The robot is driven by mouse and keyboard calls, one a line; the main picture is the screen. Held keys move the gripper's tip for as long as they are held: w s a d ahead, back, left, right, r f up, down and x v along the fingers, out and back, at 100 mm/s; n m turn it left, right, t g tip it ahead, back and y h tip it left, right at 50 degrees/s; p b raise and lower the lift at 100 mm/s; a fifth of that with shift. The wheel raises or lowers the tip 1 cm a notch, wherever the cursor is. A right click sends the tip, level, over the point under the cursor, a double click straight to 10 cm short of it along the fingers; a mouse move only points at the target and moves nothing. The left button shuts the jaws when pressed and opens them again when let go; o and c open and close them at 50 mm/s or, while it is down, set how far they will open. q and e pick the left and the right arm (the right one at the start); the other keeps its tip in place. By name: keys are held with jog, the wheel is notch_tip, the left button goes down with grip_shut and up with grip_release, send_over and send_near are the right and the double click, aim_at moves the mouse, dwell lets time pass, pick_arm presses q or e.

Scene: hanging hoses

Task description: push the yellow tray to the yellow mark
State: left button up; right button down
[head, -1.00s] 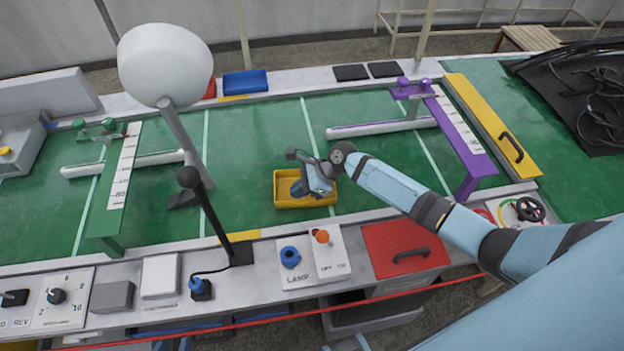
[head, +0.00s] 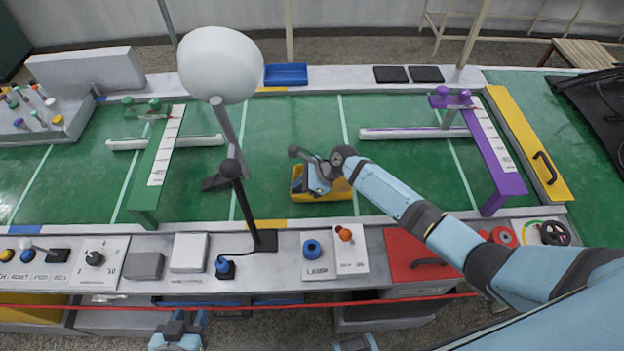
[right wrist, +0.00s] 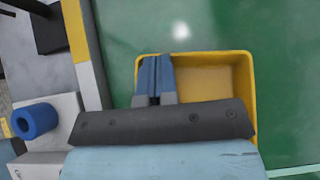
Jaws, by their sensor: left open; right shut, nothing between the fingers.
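The yellow tray (head: 335,194) sits on the green belt, right of the grey lamp stand. The yellow mark (head: 268,224) is a short band on the near rail, left of the tray; it also shows in the right wrist view (right wrist: 76,32). My right gripper (head: 312,184) is shut and empty, reaching down over the tray's left part. In the right wrist view, its fingers (right wrist: 155,72) overlap the tray (right wrist: 246,80) near its upper-left corner; contact is hard to judge. My left gripper (head: 178,335) is open at the bottom edge, below the near rail, partly cut off.
A lamp with a white shade (head: 220,65) and a black post (head: 240,205) stand left of the tray. A second yellow band (head: 271,89) is on the far rail. Green (head: 158,165) and purple (head: 492,155) gauges flank the belt. The belt just left of the tray is clear.

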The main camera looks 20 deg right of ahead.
jog(key=a+p, duration=0.1)
jog(key=a, duration=0.1)
jog(key=w+a+p, duration=0.1)
jog(key=a, duration=0.2)
jog(key=w+a+p, duration=0.1)
jog(key=a, duration=0.2)
jog(key=shift+w+a+r, duration=0.2)
jog(key=shift+r, duration=0.1)
pick_arm(q)
notch_tip(320, 180, up, 4)
jog(key=shift+f, duration=0.1)
pick_arm(e)
jog(key=a, duration=0.2)
jog(key=w+a, duration=0.1)
jog(key=a, duration=0.1)
jog(key=w+a, duration=0.1)
jog(key=a, duration=0.1)
jog(key=shift+a+f, duration=0.25)
jog(key=shift+f, duration=0.05)
